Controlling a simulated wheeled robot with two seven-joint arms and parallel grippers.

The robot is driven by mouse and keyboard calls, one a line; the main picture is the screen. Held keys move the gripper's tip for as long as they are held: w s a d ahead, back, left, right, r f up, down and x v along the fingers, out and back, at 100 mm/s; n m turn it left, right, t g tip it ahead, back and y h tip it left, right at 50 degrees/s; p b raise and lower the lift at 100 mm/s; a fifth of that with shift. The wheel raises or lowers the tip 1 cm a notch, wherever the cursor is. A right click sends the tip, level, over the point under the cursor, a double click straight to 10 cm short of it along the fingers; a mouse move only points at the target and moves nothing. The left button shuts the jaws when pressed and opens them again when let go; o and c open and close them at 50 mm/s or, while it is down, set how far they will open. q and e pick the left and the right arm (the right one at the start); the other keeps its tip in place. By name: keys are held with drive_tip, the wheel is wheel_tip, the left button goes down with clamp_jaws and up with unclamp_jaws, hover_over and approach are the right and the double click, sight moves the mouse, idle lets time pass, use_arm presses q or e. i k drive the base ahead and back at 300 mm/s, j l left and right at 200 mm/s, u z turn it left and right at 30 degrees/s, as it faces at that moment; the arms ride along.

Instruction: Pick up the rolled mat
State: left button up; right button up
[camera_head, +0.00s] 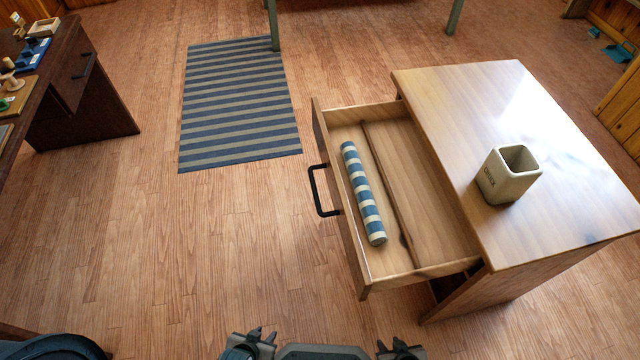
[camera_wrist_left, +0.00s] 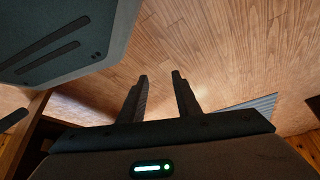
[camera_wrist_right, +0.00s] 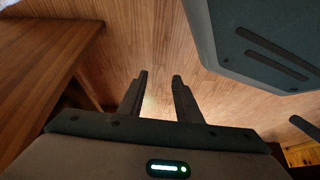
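The rolled mat (camera_head: 363,193), striped blue and cream, lies in the open drawer (camera_head: 332,200), in the narrow compartment left of a thin wooden divider (camera_head: 388,190). My left gripper (camera_head: 259,335) and my right gripper (camera_head: 392,346) are at the bottom edge of the head view, both apart from the mat and nearer to me than the drawer. In the left wrist view the fingers (camera_wrist_left: 160,95) are spread with nothing between them. In the right wrist view the fingers (camera_wrist_right: 159,95) are also spread and empty. Neither wrist view shows the mat.
The drawer, with a black handle (camera_head: 318,191), juts left from a wooden cabinet (camera_head: 450,100) bearing a square cream cup (camera_head: 508,178). A striped rug (camera_head: 238,100) lies flat on the floor. A dark desk (camera_head: 75,75) with small items stands at left. The floor between is clear.

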sight(372, 221)
drive_tip(key=i+j, duration=0.1)
drive_tip(key=j, duration=0.3)
drive_tip(key=i+j, duration=0.15)
drive_tip(key=j, duration=0.3)
drive_tip(key=i+j, duration=0.1)
drive_tip(key=j, duration=0.3)
drive_tip(key=i+j, duration=0.15)
drive_tip(key=j, duration=0.3)
drive_tip(key=j+z, duration=0.1)
drive_tip(key=z, duration=1.75)
